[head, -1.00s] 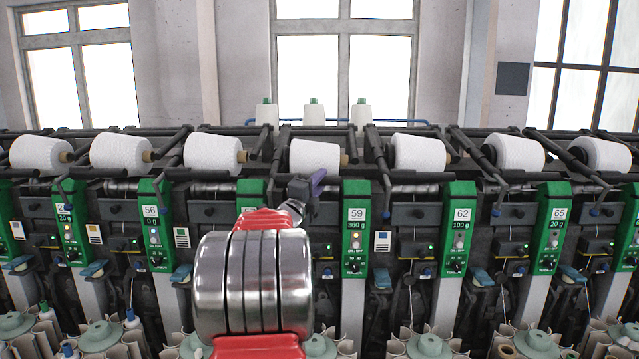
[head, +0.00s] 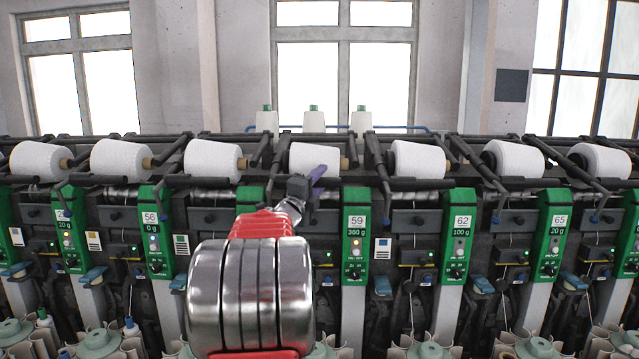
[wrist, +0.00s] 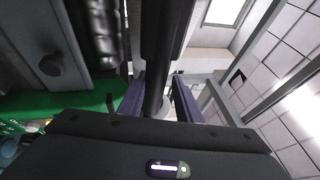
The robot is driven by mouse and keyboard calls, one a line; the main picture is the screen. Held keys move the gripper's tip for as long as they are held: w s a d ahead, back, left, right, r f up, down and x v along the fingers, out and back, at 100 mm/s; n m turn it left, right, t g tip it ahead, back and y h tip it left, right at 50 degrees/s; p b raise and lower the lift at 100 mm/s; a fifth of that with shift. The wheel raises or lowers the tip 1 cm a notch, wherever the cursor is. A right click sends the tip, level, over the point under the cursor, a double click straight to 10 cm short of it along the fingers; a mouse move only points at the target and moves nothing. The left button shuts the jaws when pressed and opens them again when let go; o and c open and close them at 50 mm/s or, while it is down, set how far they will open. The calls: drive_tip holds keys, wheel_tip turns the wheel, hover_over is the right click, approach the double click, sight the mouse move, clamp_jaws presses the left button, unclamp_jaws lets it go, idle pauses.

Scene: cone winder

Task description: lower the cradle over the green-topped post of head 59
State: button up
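Head 59 has a green panel (head: 355,240) on top of a pale post (head: 353,308), with its number at the top. A white package (head: 315,158) lies above and left of the panel. A dark cradle arm (head: 377,152) slopes down to the right of it. My gripper (head: 316,183) is just below the package, left of the panel. In the wrist view, its two purple fingers (wrist: 160,92) are apart on either side of a dark bar (wrist: 157,70). A light gap shows between bar and right finger. I cannot tell which part the bar is.
Neighbouring heads stand close on both sides, with panel 62 (head: 459,235) to the right and panel 56 (head: 155,235) to the left. Their dark handles and arms jut forward. White green-topped cones (head: 313,119) stand behind. In the wrist view, a green surface (wrist: 60,104) is near the left.

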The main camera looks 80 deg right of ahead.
drive_tip(key=shift+o, duration=0.9)
drive_tip(key=shift+r, duration=0.1)
drive_tip(key=v, duration=1.4)
drive_tip(key=shift+s+d, duration=0.1)
